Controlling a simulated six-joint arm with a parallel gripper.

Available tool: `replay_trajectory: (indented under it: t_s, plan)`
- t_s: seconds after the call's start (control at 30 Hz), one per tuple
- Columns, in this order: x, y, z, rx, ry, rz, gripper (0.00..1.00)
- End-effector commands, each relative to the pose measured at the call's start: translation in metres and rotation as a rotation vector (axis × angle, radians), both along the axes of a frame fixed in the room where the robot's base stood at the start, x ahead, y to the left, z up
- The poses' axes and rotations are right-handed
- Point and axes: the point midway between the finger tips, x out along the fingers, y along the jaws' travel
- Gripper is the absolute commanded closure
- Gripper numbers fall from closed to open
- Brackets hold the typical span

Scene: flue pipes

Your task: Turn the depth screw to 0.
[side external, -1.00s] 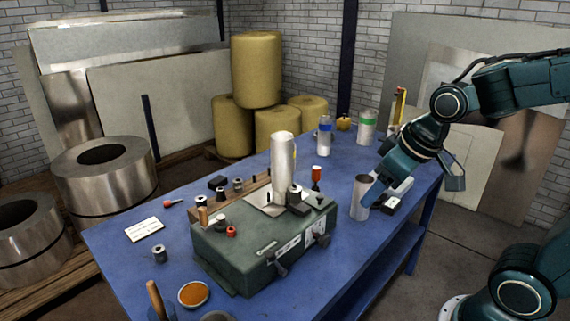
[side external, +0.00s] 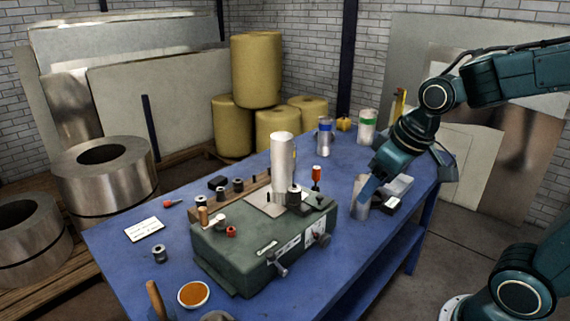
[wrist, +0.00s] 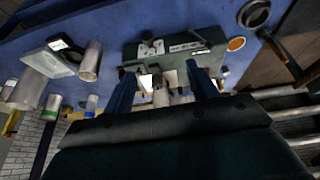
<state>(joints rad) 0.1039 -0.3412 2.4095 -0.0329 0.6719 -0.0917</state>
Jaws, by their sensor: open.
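The green bench machine (side external: 232,258) stands on the blue table, with an upright silver pipe (side external: 283,155) on its top. Its front face has a white scale plate (side external: 314,236), a crank (side external: 279,268) and a dark round knob (side external: 323,239). I cannot tell which is the depth screw, and its reading is too small to make out. My gripper (side external: 372,185) is open, to the right of the machine and apart from it, overlapping a metal cup in the picture. In the wrist view my gripper's fingers (wrist: 163,85) are spread, with the machine (wrist: 180,46) beyond them.
The metal cup (side external: 360,207) and a grey box (side external: 396,187) stand near my gripper. Two banded cans (side external: 325,138) (side external: 367,127) stand farther back. A red-topped tool (side external: 316,176) rises behind the machine. A bowl of orange material (side external: 193,294) sits at the front.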

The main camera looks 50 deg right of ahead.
Motion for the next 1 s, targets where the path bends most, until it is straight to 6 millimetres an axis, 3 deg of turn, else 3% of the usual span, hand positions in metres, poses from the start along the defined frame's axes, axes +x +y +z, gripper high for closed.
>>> replay_trajectory:
  t_s: [0.37,0.7,1.0]
  plan:
    - [0.057,-0.018,-0.024,0.001,0.155,-0.009,0.42]
    - [0.105,-0.035,-0.065,0.009,0.296,-0.012,0.42]
    - [0.132,-0.047,-0.101,0.017,0.387,-0.013,0.42]
